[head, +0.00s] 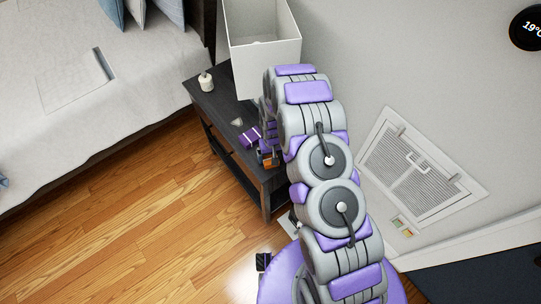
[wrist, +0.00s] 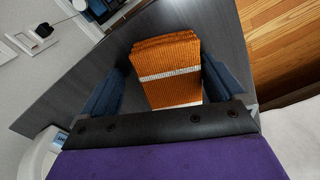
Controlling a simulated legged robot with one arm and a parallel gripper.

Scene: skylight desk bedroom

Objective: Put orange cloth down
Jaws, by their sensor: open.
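The orange cloth (wrist: 167,62) is folded, with ribbed texture and white stripes, and lies on the dark nightstand (wrist: 110,45) in the wrist view. My gripper (wrist: 160,88) is open, with one dark blue finger on each side of the cloth and a visible gap on both sides. The near end of the cloth is hidden behind my gripper's dark palm bar. In the head view a small bit of the orange cloth (head: 269,161) shows on the nightstand (head: 219,109) by my gripper (head: 266,152), mostly hidden by my arm.
A white lamp (head: 263,55) and a small white candle-like object (head: 206,83) stand on the nightstand, with a small grey object (head: 237,122) nearer its front. The bed (head: 110,75) is to the left. Wooden floor (head: 130,200) is clear in front. A wall vent (head: 420,170) is at right.

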